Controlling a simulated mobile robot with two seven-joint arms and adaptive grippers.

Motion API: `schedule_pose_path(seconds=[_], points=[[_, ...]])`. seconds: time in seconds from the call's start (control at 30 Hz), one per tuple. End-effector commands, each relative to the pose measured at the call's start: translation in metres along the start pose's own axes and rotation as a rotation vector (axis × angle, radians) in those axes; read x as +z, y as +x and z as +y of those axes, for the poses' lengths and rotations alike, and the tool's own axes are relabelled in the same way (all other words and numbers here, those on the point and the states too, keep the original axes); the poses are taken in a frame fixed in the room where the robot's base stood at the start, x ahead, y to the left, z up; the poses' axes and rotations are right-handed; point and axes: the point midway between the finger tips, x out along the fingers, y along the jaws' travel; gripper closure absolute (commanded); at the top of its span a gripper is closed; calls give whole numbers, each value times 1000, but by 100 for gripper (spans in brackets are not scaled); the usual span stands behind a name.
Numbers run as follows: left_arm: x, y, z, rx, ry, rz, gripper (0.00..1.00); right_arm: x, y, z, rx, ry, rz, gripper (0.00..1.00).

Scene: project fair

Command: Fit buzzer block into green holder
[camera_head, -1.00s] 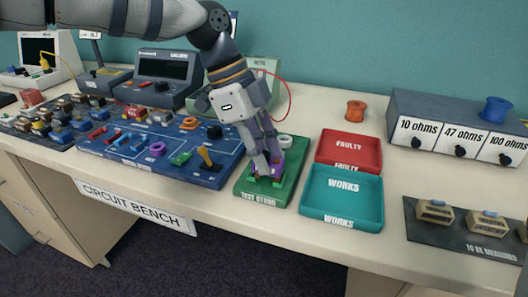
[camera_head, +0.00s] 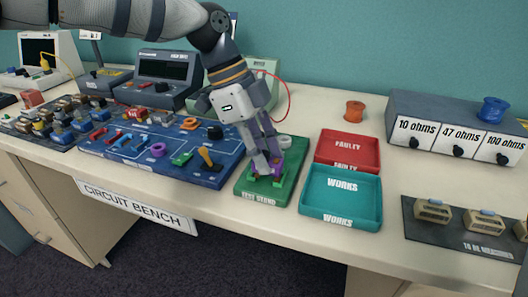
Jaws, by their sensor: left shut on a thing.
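My left gripper (camera_head: 268,166) reaches down over the green test board (camera_head: 246,185) at the centre front. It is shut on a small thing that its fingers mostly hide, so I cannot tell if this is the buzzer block. Purple and bright green parts show at the fingertips, low over the board. I cannot tell whether the held thing touches or sits in anything. A small green part (camera_head: 181,159), possibly a holder, lies on the blue circuit board (camera_head: 205,180) to the left. My right gripper is not in view.
A teal WORKS tray (camera_head: 341,184) and a red FAULTY tray (camera_head: 347,146) stand empty right of the green board. A white ring (camera_head: 284,141) sits at its back. A mat with several blocks (camera_head: 76,127) is far left.

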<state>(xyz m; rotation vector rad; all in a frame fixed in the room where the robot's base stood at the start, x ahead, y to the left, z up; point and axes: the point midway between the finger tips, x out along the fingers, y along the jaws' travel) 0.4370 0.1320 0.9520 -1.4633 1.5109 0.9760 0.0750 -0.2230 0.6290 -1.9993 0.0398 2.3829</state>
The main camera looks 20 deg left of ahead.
Motion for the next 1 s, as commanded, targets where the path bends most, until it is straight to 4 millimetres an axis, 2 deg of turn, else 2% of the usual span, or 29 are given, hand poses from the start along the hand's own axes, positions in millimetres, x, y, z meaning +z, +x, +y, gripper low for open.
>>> schedule_pose_path(seconds=[1.0], points=[[4,9,0,1,0,0,100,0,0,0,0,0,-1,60]])
